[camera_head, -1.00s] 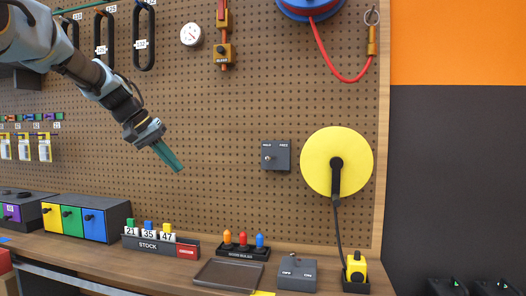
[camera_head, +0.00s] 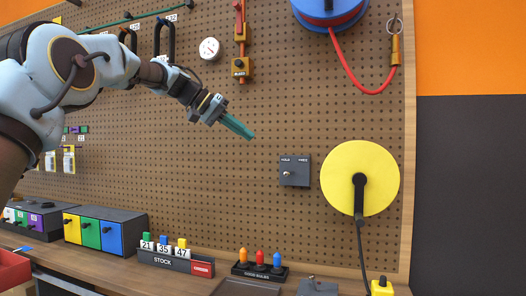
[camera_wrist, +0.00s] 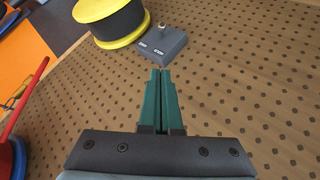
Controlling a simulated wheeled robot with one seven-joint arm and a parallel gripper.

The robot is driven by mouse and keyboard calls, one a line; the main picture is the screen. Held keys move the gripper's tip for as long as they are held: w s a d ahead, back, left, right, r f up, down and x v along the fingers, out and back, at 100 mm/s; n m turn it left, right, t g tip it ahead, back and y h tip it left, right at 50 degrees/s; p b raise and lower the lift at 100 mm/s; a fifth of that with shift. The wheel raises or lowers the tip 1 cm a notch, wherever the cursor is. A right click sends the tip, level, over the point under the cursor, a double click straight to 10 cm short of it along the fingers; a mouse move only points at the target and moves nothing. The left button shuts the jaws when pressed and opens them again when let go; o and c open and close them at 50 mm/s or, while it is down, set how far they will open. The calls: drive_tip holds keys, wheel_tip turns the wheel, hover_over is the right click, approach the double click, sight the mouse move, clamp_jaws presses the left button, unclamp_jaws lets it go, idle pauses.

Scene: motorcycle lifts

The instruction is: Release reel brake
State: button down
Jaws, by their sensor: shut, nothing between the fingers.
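A small dark grey switch box (camera_head: 295,170) with a short toggle lever is mounted on the pegboard; its labels look like HOLD and FREE. It also shows in the wrist view (camera_wrist: 158,46), just beyond my fingertips. A yellow reel (camera_head: 362,168) with a black hub and a hanging black cable is to its right. The reel also shows in the wrist view (camera_wrist: 110,20) as a black drum with yellow flanges. My gripper (camera_head: 252,136) has green fingers, shut and empty, up and left of the switch box and apart from it.
A blue reel (camera_head: 330,10) with a red hose hangs above. An air valve (camera_head: 240,68) and a gauge (camera_head: 210,48) are on the board. The bench below holds a stock holder (camera_head: 175,261), coloured bulbs (camera_head: 261,262) and coloured drawers (camera_head: 92,234).

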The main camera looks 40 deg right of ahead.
sight(289, 173)
drive_tip(key=a+p+x, duration=0.1)
drive_tip(key=x, duration=0.5)
drive_tip(key=s+f+p+x, duration=0.1)
drive_tip(key=x, duration=0.5)
drive_tip(key=shift+s+a+f+p, duration=0.25)
drive_tip(key=shift+a+f+p, duration=0.05)
drive_tip(key=shift+a+f, duration=0.05)
drive_tip(key=shift+s+a+n+t+h+b, duration=0.1)
drive_tip(key=shift+s+n+t+h+b, duration=0.35)
drive_tip(key=shift+n+t+b, duration=0.85)
drive_tip(key=s+n+t, duration=0.1)
drive_tip(key=n+t, duration=0.1)
drive_tip(key=s+n+t, duration=0.1)
drive_tip(key=n+t, duration=0.1)
drive_tip(key=shift+s, duration=0.3)
drive_tip(key=shift+w, duration=0.1)
